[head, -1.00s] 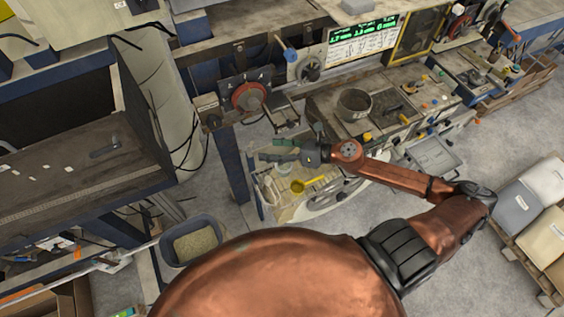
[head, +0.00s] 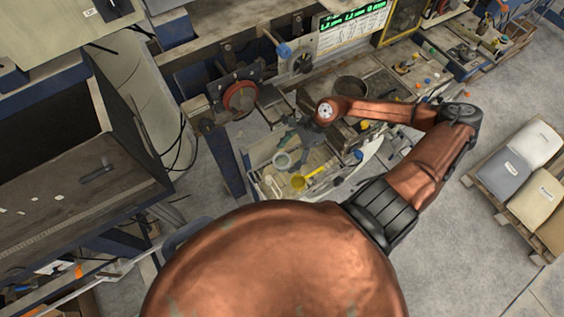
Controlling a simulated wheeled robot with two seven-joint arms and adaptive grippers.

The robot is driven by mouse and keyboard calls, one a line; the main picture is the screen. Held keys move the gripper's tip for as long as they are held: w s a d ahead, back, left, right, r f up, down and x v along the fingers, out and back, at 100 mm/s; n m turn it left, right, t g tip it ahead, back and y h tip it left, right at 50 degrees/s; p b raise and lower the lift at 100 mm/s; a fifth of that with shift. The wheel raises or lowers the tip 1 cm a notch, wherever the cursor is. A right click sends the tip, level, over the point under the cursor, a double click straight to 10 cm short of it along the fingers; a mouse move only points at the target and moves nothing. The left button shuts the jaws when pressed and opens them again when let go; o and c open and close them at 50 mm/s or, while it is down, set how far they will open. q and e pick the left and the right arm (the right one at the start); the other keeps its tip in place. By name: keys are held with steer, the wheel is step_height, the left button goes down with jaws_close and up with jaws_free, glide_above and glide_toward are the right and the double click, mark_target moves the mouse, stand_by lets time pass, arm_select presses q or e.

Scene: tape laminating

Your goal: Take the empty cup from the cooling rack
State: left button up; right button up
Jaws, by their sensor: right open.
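My right gripper (head: 288,141) is open and points down and left, above the far edge of a light tray-like surface (head: 318,160). A pale round cup-like thing (head: 283,161) is just below the gripper in the picture; whether they touch cannot be told. A yellow scoop or cup with a handle (head: 298,182) lies nearer to me on the same surface. A dark round pot (head: 352,90) stands on the bench behind my right arm. I cannot tell for sure which surface is the cooling rack. My left gripper is not in view.
A machine with a red wheel (head: 240,97) stands left of the gripper. A workbench (head: 385,80) with small parts runs behind the arm. A pallet with sacks (head: 520,185) is at the right. A dark cabinet (head: 70,170) fills the left. Floor is clear at lower right.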

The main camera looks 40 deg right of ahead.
mark_target(282, 160)
steer(key=shift+w+a+f+p, duration=0.2)
steer(key=shift+w+a+f, duration=0.15)
steer(key=shift+f, duration=0.25)
steer(key=shift+w+a+f+p, duration=0.2)
steer(key=shift+w+a+f, duration=0.15)
steer(key=shift+f, duration=0.2)
steer(key=shift+s+a+f, duration=0.2)
steer(key=shift+s+f, duration=0.1)
steer(key=shift+f, duration=0.1)
steer(key=shift+w+f, duration=0.1)
steer(key=shift+w, duration=0.1)
steer(key=shift+c, duration=0.6)
steer(key=shift+s, duration=0.15)
steer(key=c, duration=1.1)
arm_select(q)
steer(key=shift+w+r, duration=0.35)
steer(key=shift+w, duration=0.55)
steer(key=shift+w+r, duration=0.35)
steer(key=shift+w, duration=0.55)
arm_select(e)
steer(key=shift+c, duration=0.4)
